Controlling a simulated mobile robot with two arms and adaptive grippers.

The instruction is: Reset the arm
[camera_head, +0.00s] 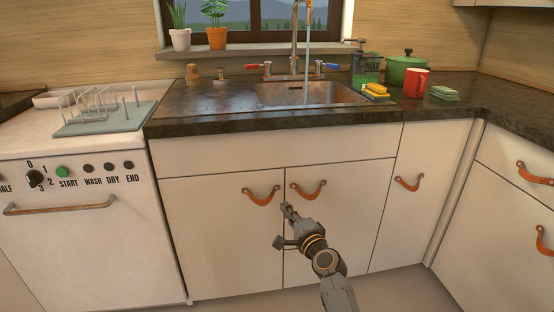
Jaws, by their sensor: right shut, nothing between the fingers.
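My right gripper (284,225) is shut and empty in the head view. It is in front of the white cupboard doors under the sink, near the seam between them, a little below their two leather pulls. The left leather pull (261,199) and the right leather pull (308,194) hang on these doors, which look closed. My right arm (328,265) comes in from the bottom, right of the middle. I cannot tell whether the gripper touches a door. My left gripper is not in view.
The dark countertop (210,127) runs above the cupboards, with a sink (310,94) and running tap. A red mug (416,83) and a green pot (404,70) stand right of it. A white dishwasher (90,235) is at left. More drawers with pulls (534,173) are at right.

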